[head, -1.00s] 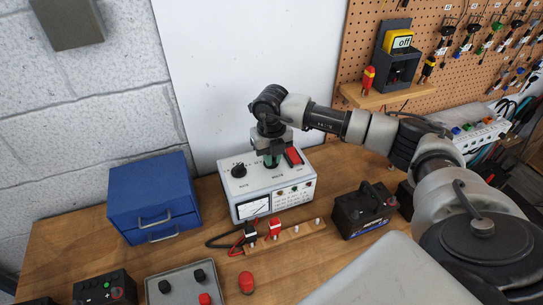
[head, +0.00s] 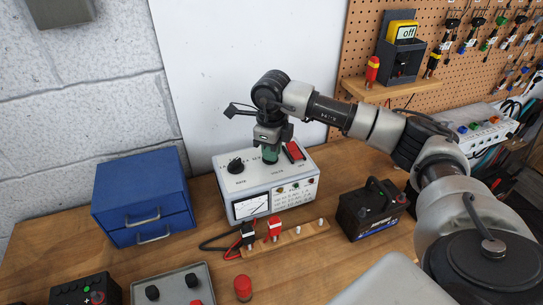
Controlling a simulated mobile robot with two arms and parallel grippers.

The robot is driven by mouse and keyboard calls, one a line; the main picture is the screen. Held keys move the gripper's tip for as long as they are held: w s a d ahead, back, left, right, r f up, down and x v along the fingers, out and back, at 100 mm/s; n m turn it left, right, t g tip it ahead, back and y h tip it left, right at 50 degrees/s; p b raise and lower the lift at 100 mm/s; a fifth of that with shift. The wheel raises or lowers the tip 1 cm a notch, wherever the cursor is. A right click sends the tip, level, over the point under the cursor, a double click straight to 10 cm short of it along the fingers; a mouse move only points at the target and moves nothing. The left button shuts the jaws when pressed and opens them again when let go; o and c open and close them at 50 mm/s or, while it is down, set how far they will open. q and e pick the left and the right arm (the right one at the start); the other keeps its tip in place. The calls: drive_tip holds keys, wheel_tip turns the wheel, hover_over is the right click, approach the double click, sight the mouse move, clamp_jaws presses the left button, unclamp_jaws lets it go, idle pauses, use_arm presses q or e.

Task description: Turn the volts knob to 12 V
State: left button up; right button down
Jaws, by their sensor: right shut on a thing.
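The tester (head: 285,186) is a pale box on the bench with a needle meter (head: 251,206) on its front. My right gripper (head: 270,155) points straight down onto the middle of its top panel. Its green fingertips are shut on a knob there, which they almost wholly hide; I take it to be the volts knob. The knob's pointer and the scale around it cannot be read. A second black knob (head: 235,165) stands free to the left on the same panel. My left gripper is not in view.
A blue drawer box (head: 142,190) stands left of the tester. A wooden strip with red and black clamps (head: 274,228) lies in front. A black battery (head: 372,208) stands to the right. A white board is behind.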

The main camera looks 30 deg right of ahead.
drive_tip(key=shift+n+b, duration=0.6)
drive_tip(key=shift+n, duration=0.6)
drive_tip(key=shift+r, duration=0.1)
drive_tip(key=c, duration=1.2)
unclamp_jaws()
drive_tip(key=shift+o, duration=0.2)
wheel_tip(320, 180, up, 11)
drive_tip(key=b, duration=0.1)
drive_tip(key=shift+b, duration=0.4)
